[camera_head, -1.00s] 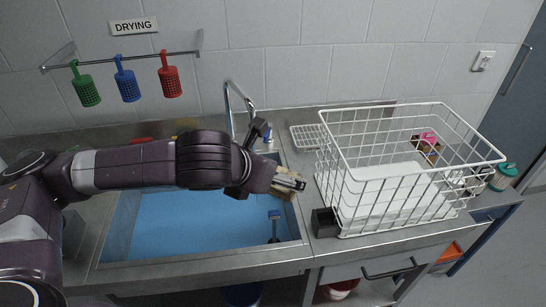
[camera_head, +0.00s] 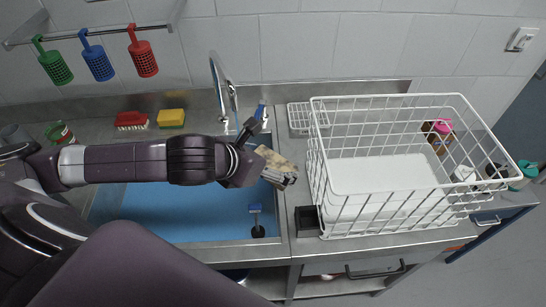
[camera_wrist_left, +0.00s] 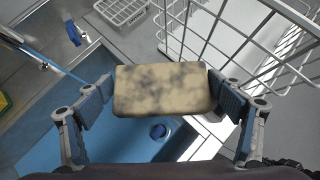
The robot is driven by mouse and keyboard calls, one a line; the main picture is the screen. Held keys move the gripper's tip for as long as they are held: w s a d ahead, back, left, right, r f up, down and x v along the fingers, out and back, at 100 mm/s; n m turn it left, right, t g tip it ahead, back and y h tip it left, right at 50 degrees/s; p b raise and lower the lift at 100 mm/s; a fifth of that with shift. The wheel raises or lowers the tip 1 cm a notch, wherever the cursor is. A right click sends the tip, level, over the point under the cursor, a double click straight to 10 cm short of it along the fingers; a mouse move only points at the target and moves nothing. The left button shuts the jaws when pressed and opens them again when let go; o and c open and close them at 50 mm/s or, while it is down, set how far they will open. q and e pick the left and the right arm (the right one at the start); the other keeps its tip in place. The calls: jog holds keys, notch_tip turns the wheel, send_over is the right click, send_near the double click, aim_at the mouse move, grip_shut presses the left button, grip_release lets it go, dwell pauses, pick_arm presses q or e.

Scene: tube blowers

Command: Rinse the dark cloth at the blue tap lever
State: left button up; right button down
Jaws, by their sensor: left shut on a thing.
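In the left wrist view, the cloth (camera_wrist_left: 162,90) spans between the two fingers of the gripper (camera_wrist_left: 162,98). It hangs above the right edge of the blue sink basin (camera_head: 185,215). The tap (camera_head: 222,85) stands behind the basin, and its blue lever (camera_head: 260,112) is just behind the gripper. The lever (camera_wrist_left: 73,33) also shows in the left wrist view, apart from the cloth. My right gripper is out of view.
A white wire basket (camera_head: 385,225) stands close to the right of the gripper. A small black box (camera_head: 306,220) sits by its front corner. A red brush (camera_head: 131,121) and yellow sponge (camera_head: 171,118) lie behind the basin. Coloured holders hang on the wall rail.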

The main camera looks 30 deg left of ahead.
aim_at(261, 151)
pick_arm(q)
jog(key=shift+w+a, duration=0.1)
jog(key=shift+a+b, duration=0.65)
jog(key=shift+a, duration=0.55)
jog(key=shift+w+a+f, duration=0.3)
jog(key=shift+w+a, duration=0.25)
jog(key=shift+w, duration=0.25)
jog(key=shift+w+a+f+b, duration=0.15)
jog(key=shift+w+a+b, duration=0.4)
jog(key=shift+a, duration=0.1)
jog(key=shift+w+a, duration=0.15)
jog(key=shift+a, duration=0.15)
jog(key=w+a+f+p, duration=0.1)
jog(key=w+a, duration=0.3)
jog(key=a, duration=0.1)
jog(key=shift+w+a+f, duration=0.15)
jog(key=shift+w+a, duration=0.05)
jog(key=shift+w, duration=0.1)
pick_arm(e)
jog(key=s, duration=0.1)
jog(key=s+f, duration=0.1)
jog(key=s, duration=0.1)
